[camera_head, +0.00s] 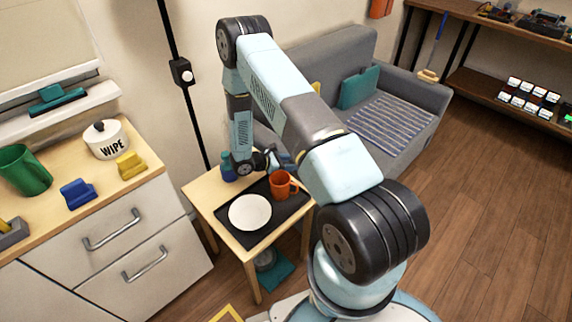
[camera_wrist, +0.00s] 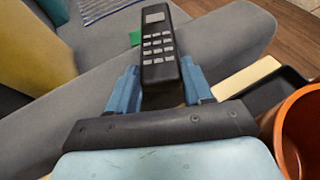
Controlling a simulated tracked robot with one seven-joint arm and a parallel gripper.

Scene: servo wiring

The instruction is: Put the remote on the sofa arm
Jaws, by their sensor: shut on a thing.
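A dark remote (camera_wrist: 157,50) with pale buttons is held upright in the wrist view, pointing away from my palm. My gripper (camera_wrist: 160,88) has its blue fingers shut on the remote's lower end. The near sofa arm (camera_wrist: 238,35), grey and padded, runs diagonally behind and below the remote. I cannot tell whether they touch. In the head view the grey sofa (camera_head: 345,55) stands at the back, its near arm mostly hidden behind my arm. My gripper (camera_head: 278,160) shows there small, beside the side table near the sofa; the remote is not clear there.
The mug (camera_wrist: 302,130) is close on the right in the wrist view. A striped cloth (camera_head: 390,128) and teal cushion (camera_head: 358,88) are on the sofa.

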